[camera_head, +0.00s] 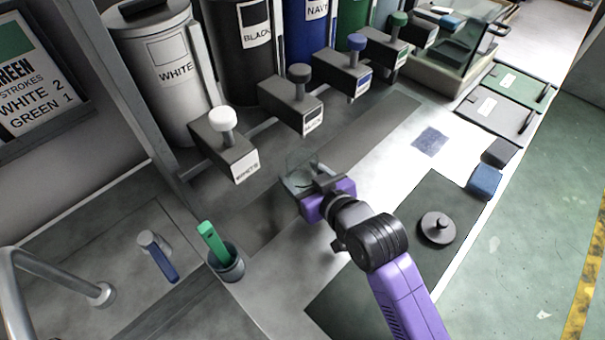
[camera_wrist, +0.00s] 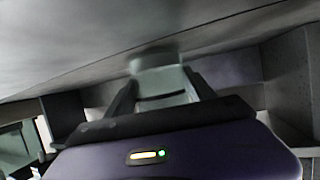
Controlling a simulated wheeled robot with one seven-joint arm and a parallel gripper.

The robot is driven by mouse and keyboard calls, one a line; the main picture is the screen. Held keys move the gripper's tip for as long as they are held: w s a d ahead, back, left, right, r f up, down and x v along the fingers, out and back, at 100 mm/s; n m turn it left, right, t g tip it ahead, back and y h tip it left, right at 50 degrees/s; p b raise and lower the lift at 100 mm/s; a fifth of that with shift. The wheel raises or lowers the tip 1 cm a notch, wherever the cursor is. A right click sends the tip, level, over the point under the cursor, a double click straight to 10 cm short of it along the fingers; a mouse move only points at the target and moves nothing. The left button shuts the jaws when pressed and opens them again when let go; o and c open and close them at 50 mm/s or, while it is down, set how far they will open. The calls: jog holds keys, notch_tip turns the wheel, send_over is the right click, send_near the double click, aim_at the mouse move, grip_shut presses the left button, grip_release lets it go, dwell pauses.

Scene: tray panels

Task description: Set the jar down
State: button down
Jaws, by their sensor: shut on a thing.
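My purple and black gripper (camera_head: 316,185) is shut on a clear glass jar (camera_head: 299,180) in the head view. The jar is just in front of the paint dispensers, near the white-labelled one, over a dark strip of the counter. Whether its base touches the counter cannot be told. In the wrist view my gripper's two fingers (camera_wrist: 162,97) hold the pale, blurred jar (camera_wrist: 156,66) between them. The jar's contents are not clear.
Dispenser taps, the white one (camera_head: 224,145) nearest, stand behind my gripper. A dark mat (camera_head: 385,275) bears a black knobbed lid (camera_head: 437,229). A cup (camera_head: 227,263) holds a green-handled tool at lower left. The white counter right of my gripper is mostly clear.

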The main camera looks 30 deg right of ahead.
jog(key=shift+c, duration=1.6)
grip_release()
jog(key=shift+f, duration=0.15)
jog(key=shift+s+r, duration=0.15)
jog(key=shift+r, duration=0.05)
jog(key=v, duration=1.1)
jog(key=shift+s+r, duration=0.15)
jog(key=shift+s, duration=0.2)
